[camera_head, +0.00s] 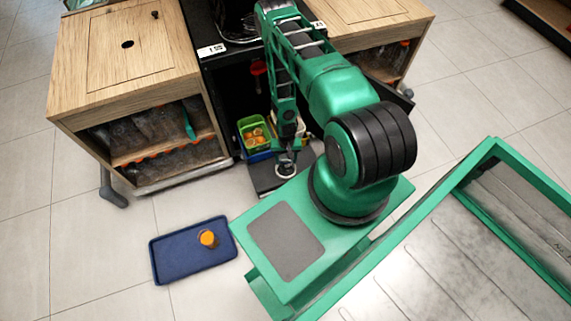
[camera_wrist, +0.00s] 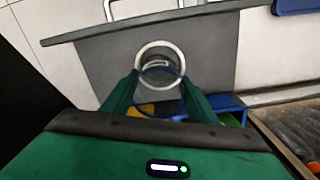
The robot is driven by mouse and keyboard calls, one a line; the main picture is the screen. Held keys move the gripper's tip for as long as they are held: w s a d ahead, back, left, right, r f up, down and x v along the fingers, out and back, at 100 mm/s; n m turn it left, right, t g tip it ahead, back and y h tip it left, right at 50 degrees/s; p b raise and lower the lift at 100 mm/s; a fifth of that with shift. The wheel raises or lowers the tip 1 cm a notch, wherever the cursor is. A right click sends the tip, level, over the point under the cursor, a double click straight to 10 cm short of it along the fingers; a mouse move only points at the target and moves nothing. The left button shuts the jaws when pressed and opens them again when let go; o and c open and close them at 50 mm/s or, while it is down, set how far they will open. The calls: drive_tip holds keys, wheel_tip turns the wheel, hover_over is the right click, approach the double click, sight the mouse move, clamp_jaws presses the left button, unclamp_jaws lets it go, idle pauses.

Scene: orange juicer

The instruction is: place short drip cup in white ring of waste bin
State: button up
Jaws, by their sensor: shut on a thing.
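The white ring (camera_wrist: 160,43) shows on the grey top of the waste bin (camera_wrist: 208,48) in the wrist view. My gripper (camera_wrist: 160,82) is shut on the short drip cup (camera_wrist: 160,74), a dark, see-through round shape between the green fingertips. The cup overlaps the lower part of the ring in this view. I cannot tell whether it is inside the ring or above it. In the head view my gripper (camera_head: 287,161) points down over the dark grey bin top (camera_head: 266,181), with a small pale ring shape below it. The fingers hide the cup's sides.
A green crate of oranges (camera_head: 255,133) stands close behind my gripper, above a blue crate. A blue tray (camera_head: 170,262) with an orange item (camera_head: 208,238) lies on the floor. Wooden cabinets (camera_head: 128,60) stand on both sides.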

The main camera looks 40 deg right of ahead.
sight(286, 161)
drive_tip(key=shift+f, duration=2)
drive_tip(key=shift+f, duration=0.15)
drive_tip(key=o, duration=1)
drive_tip(key=shift+o, duration=0.2)
